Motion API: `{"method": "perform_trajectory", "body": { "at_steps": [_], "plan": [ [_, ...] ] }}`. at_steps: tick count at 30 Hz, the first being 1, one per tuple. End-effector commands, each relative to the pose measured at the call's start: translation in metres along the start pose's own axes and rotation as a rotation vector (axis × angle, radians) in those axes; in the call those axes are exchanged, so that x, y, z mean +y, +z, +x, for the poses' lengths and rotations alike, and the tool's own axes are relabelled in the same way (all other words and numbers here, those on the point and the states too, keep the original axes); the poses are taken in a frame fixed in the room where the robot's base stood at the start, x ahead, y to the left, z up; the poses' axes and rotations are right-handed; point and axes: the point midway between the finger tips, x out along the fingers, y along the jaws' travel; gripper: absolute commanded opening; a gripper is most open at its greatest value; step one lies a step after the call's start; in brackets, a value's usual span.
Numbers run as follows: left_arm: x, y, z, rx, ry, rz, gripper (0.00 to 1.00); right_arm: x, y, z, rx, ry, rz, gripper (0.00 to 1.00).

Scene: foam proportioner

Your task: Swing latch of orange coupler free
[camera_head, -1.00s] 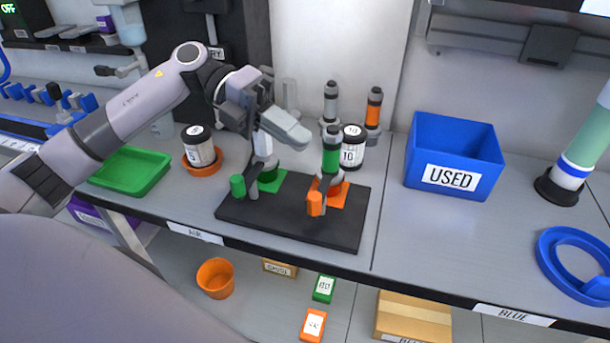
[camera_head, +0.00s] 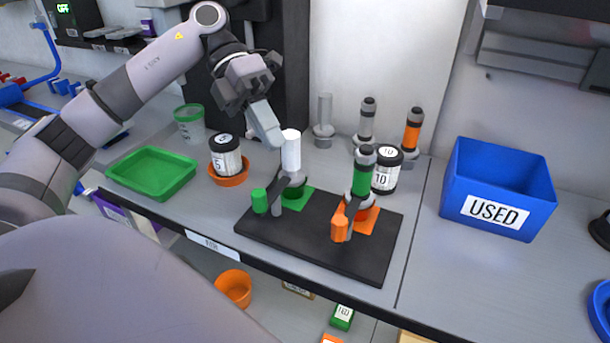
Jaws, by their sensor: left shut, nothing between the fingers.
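The orange coupler (camera_head: 361,202) stands on an orange square on the black board (camera_head: 320,248), with a green-banded cylinder (camera_head: 364,172) upright in it. Its latch lever ends in an orange handle (camera_head: 340,228) at the coupler's front left. The green coupler (camera_head: 291,189) stands left of it, holding a white cylinder (camera_head: 290,152), with a green latch handle (camera_head: 259,200). My left gripper (camera_head: 271,138) is shut and empty, just left of the white cylinder's top in the picture. It is well apart from the orange latch. My right gripper is out of view.
A labelled jar (camera_head: 386,170) stands close behind the orange coupler. Grey (camera_head: 365,122) and orange-banded (camera_head: 412,131) cylinders stand farther back. A jar in an orange dish (camera_head: 229,178) and a green tray (camera_head: 151,174) are left. The blue USED bin (camera_head: 498,187) is right; the counter before it is clear.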

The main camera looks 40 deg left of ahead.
Motion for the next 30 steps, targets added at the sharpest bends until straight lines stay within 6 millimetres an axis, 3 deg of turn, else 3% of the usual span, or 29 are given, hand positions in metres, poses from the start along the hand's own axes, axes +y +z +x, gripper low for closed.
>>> {"method": "perform_trajectory", "body": {
  "at_steps": [15,21,30],
  "plan": [
    [0.0,-0.001,0.099,0.006,-0.002,0.0,0.0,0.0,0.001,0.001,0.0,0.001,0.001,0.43],
    [-0.021,-0.001,0.118,0.003,-0.002,0.002,0.0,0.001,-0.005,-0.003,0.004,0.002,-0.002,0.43],
    [-0.028,0.0,0.126,0.001,-0.001,0.0,0.0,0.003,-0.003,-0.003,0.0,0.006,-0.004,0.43]
  ]
}}
